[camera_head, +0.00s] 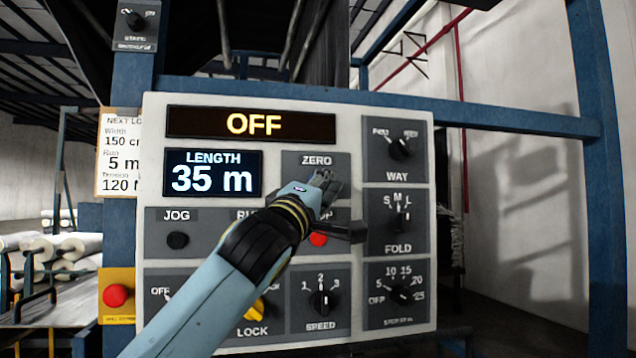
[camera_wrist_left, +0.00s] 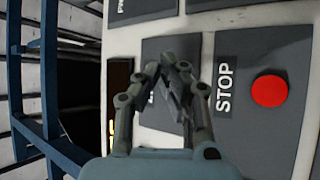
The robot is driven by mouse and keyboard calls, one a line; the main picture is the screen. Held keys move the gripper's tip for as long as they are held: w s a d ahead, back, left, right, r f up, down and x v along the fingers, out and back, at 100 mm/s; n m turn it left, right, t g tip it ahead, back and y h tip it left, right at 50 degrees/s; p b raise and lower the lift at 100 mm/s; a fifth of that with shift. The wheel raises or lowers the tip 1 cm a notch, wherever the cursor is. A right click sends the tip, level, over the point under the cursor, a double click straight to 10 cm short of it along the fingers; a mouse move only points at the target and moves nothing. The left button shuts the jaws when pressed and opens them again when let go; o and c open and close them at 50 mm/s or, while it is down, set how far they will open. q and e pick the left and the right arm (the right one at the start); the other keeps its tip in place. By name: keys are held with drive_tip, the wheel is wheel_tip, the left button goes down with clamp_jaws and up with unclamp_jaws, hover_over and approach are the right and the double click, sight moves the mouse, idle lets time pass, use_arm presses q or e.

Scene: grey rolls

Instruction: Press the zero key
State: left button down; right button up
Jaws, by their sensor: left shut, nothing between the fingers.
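The control panel (camera_head: 152,130) faces me, with a dark ZERO plate (camera_head: 343,160) at its upper middle. The ZERO label shows, but the key under it is hidden behind my left gripper (camera_head: 328,182). My left gripper is shut and empty, its fingertips in front of the ZERO plate. In the left wrist view the shut fingers (camera_wrist_left: 172,78) cover most of a dark plate beside the STOP plate. I cannot tell whether the fingertips touch the key. The length display (camera_head: 213,173) reads 35 m. My right gripper is not in view.
A red stop button (camera_head: 318,239) sits just below the left gripper; it also shows in the left wrist view (camera_wrist_left: 270,91). The status display (camera_head: 250,124) reads OFF. The jog button (camera_head: 177,240) and several rotary knobs surround the plate. Blue posts (camera_head: 600,180) frame the panel.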

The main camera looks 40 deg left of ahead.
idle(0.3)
use_arm(q)
drive_tip(key=shift+w+a+b, duration=0.3)
drive_tip(key=shift+a+b, duration=0.05)
drive_tip(key=shift+b, duration=0.1)
drive_tip(key=shift+w+a+b, duration=0.3)
drive_tip(key=shift+b, duration=0.05)
idle(0.6)
drive_tip(key=shift+s+d, duration=0.15)
idle(0.3)
drive_tip(key=shift+s+d, duration=0.45)
drive_tip(key=shift+d, duration=0.05)
drive_tip(key=s+d+p, duration=0.1)
drive_tip(key=s+d, duration=0.2)
drive_tip(key=d, duration=0.1)
drive_tip(key=shift+s, duration=0.15)
